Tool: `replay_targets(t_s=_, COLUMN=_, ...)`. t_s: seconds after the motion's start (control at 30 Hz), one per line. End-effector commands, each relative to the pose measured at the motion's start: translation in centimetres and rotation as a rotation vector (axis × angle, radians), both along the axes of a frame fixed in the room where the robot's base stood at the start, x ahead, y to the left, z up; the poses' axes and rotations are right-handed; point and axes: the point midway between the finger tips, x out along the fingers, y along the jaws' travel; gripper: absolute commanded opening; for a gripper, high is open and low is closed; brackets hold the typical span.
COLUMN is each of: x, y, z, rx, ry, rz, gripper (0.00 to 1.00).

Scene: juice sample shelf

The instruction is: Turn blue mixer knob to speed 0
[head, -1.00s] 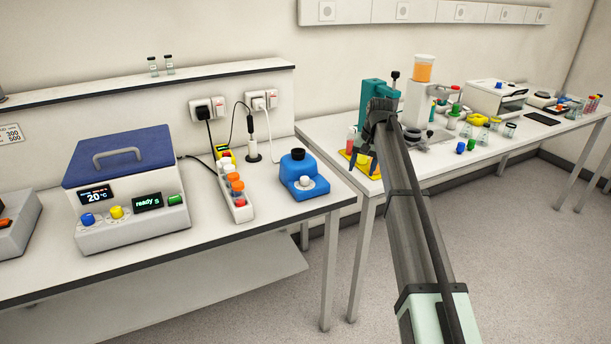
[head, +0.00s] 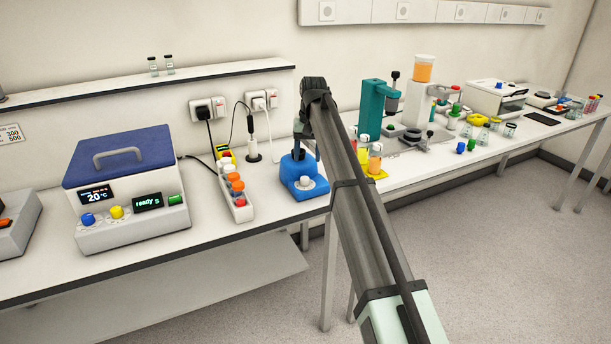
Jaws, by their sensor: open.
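The blue mixer (head: 295,170) stands on the left bench near its right end, with a black cup on top. Its pale round knob (head: 305,182) is on the front and in plain view. Any speed marks around it are too small to read. My gripper (head: 309,148) is open and empty, pointing down by the top right of the mixer, and it overlaps the black cup in the picture. I cannot tell whether it touches the mixer.
A white rack of coloured-cap tubes (head: 238,205) stands left of the mixer. Farther left is a bath with a blue lid (head: 118,152) and its own knobs. Wall sockets (head: 208,109) with cables are behind.

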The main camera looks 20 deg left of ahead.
Motion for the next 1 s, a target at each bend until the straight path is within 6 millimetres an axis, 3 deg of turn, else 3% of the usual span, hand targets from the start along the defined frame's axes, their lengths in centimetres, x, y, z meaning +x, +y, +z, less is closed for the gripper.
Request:
replay_targets(t_s=0.2, x=-0.2, y=0.2, z=-4.0, rx=-0.001, ry=0.002, rz=0.0, gripper=0.59)
replay_targets(t_s=0.5, x=-0.3, y=0.5, z=-7.4, rx=0.0, ry=0.001, rz=0.0, gripper=0.59)
replay_targets(t_s=0.93, x=-0.2, y=0.6, z=-8.1, rx=0.0, ry=0.0, rz=0.0, gripper=0.59)
replay_targets(t_s=1.0, x=-0.2, y=0.6, z=-8.1, rx=0.0, ry=0.0, rz=0.0, gripper=0.54)
